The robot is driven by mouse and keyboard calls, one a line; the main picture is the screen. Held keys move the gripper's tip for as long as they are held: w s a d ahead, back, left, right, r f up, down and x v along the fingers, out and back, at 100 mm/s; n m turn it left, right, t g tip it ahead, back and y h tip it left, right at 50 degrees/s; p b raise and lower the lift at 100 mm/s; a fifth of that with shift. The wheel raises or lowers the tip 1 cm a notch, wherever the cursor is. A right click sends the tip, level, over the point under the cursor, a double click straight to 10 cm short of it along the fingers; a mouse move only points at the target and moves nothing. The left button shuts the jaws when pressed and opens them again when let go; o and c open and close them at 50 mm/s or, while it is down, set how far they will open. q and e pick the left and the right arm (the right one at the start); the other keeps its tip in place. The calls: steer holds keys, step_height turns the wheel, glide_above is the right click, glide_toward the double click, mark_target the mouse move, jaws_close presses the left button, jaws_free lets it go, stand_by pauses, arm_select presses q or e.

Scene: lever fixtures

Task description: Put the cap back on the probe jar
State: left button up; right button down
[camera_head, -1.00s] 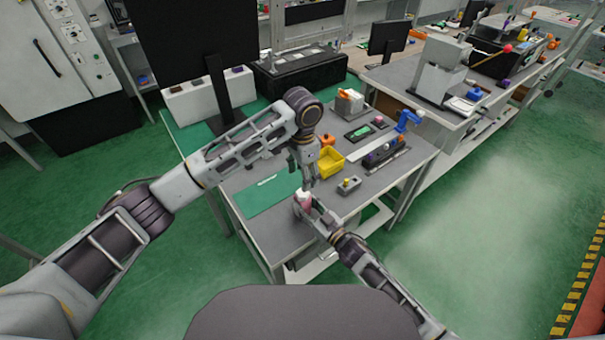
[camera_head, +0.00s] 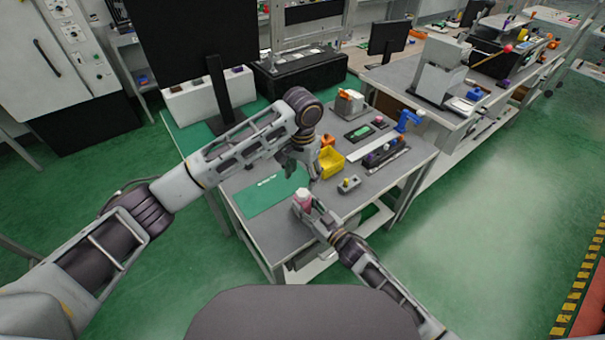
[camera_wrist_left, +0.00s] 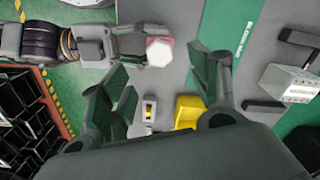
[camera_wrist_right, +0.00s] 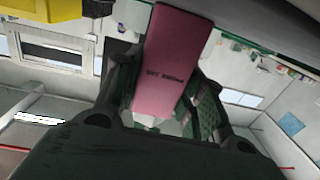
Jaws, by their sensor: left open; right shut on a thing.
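The probe jar (camera_head: 303,195) is pink with a white top and stands upright in my right gripper (camera_head: 308,208) near the front of the bench. Its dark lettering shows on the pink side in the right wrist view (camera_wrist_right: 172,60). A white, many-sided top (camera_wrist_left: 159,52), which looks like the cap, sits over the jar in the left wrist view. Whether it is fully seated cannot be told. My left gripper (camera_head: 298,171) is open and empty, above and behind the jar, apart from it. No separate cap shows on the bench.
A yellow bin (camera_head: 330,162) and a small grey fixture (camera_head: 349,184) stand behind and right of the jar. A green mat (camera_head: 270,191) lies to the left. A lever fixture (camera_head: 385,150) stands farther right. The bench front is clear.

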mark_target(303, 192)
arm_select(q)
steer(key=shift+f, duration=0.1)
steer(key=shift+f, duration=3.95)
steer(key=c, duration=1.1)
steer(key=o, duration=1.2)
steer(key=shift+r, duration=0.1)
steer(key=shift+r, duration=5.95)
